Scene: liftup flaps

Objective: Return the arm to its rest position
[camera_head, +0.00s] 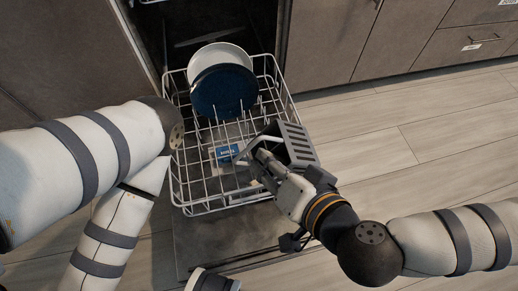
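My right arm comes in from the right edge. Its gripper (259,160) is over the front right part of the dishwasher rack (181,180), beside the grey cutlery basket (297,143). Whether its fingers touch the basket or rack wires, and whether they are open or shut, I cannot tell. My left arm (75,155) comes in from the left, bends at a dark joint near the rack's left side and runs back down out of the picture.
A dark blue plate (223,92) and a white plate (220,50) stand in the back of the rack. A blue-labelled item (228,152) shows among the wires. The dishwasher door (215,243) lies open below. Drawers (470,45) line the back; the wooden floor at right is clear.

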